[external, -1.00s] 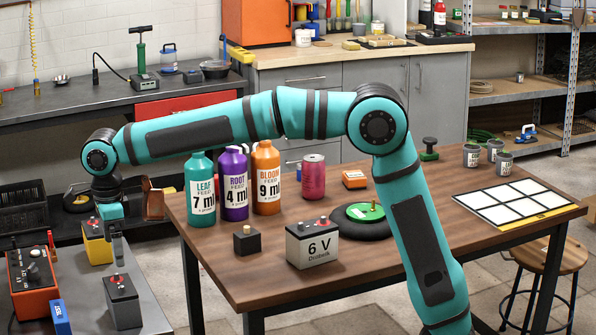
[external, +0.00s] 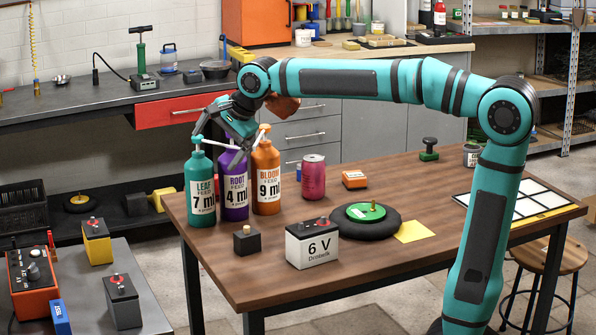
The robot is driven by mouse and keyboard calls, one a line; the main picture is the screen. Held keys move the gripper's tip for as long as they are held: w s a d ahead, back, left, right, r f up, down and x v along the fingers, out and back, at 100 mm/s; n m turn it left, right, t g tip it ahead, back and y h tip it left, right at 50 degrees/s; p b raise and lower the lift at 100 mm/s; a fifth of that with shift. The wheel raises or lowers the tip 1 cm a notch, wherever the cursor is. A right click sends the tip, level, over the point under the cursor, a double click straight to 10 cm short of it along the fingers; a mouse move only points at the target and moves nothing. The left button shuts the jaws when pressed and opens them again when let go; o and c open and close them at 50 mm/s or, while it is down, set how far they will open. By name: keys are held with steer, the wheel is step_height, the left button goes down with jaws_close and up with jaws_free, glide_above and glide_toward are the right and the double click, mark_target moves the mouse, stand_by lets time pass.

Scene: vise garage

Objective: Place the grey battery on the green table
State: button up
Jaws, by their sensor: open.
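A dark grey battery (external: 122,303) with a red part on top stands on the grey low surface at the lower left. A black-and-white battery marked 6 V (external: 312,244) stands on the brown table. I see no wholly green table; a round green plate (external: 366,211) on a thick black disc lies on the brown table, just behind the 6 V battery. My gripper (external: 233,138) is open and empty. In the picture it overlaps the tops of the green, purple and orange bottles; whether it touches them I cannot tell.
The brown table (external: 215,262) bears bottles (external: 202,190), a red can (external: 313,178), a small black block (external: 246,241) and a yellow sheet (external: 413,231). A yellow battery (external: 97,242) and an orange device (external: 33,275) share the grey surface (external: 75,285) with the grey battery.

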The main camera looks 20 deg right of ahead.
steer(key=d+r+n+t, duration=0.3)
steer(key=d+r, duration=0.1)
steer(key=d, duration=0.9)
steer(key=s+d+r+n+t+h, duration=0.1)
steer(key=s+d+n+t, duration=0.1)
steer(key=s+d, duration=0.3)
steer(key=s+d+r+n+t+h, duration=0.1)
steer(key=s+d+n+t, duration=0.2)
steer(key=d, duration=0.8)
steer(key=s+d+n+t+h, duration=0.2)
steer(key=s+d+n+t, duration=0.1)
steer(key=s+d, duration=0.4)
steer(key=shift+s+d+r+t, duration=0.4)
steer(key=shift+d+t, duration=0.2)
steer(key=shift+d, duration=0.2)
